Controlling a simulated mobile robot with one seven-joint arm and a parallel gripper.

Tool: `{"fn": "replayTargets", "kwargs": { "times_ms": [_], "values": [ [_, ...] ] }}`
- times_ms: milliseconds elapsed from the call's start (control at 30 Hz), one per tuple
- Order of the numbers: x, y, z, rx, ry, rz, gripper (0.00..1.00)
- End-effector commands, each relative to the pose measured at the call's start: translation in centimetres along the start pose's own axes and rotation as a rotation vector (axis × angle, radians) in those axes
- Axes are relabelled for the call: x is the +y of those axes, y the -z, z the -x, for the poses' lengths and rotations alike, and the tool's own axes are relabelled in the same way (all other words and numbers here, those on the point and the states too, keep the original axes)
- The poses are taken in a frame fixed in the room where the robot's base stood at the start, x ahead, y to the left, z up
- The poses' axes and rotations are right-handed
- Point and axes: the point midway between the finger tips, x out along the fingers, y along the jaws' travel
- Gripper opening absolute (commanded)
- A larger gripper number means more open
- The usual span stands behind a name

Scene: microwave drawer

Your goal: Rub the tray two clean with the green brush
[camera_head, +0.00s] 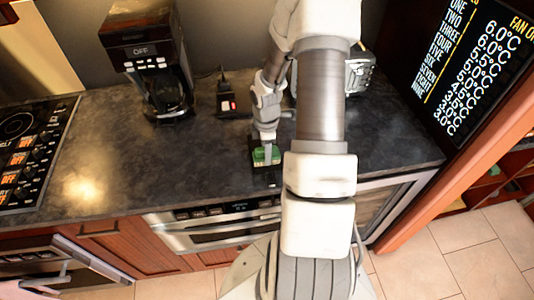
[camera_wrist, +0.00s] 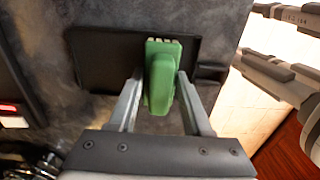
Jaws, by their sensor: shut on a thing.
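The green brush (camera_head: 260,155) is held in my gripper (camera_head: 268,147) over the countertop. In the wrist view the brush (camera_wrist: 161,80) sits between the two fingers of my gripper (camera_wrist: 160,82), which are shut on it. Its pale bristles show at the far end. A flat black tray (camera_wrist: 105,60) lies under the brush on the counter, with a small tab at its right side. In the head view the tray (camera_head: 264,180) is partly covered by the brush and gripper. I cannot tell whether the bristles touch the tray. No number shows on it.
The dark countertop (camera_head: 110,165) is clear to the left of the tray. A coffee maker (camera_head: 155,65) and a black device with a red display (camera_head: 229,106) stand behind. A stove (camera_head: 30,145) is at the far left. An oven (camera_head: 215,228) is below the counter's front edge.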

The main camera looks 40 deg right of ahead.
Motion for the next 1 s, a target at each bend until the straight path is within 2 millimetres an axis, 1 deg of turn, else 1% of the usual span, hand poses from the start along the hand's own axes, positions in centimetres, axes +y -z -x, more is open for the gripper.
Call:
{"fn": "replayTargets", "kwargs": {
  "times_ms": [100,200,567,1000],
  "values": [
    [0.8,0.0,-0.1,0.002,-0.003,0.0,0.0],
    [1.2,0.1,0.0,0.002,-0.004,0.0,0.0],
    [1.5,0.1,0.1,0.002,-0.007,0.0,0.0],
    [4.2,0.1,0.4,0.002,-0.007,-0.001,0.0]
  ]
}}
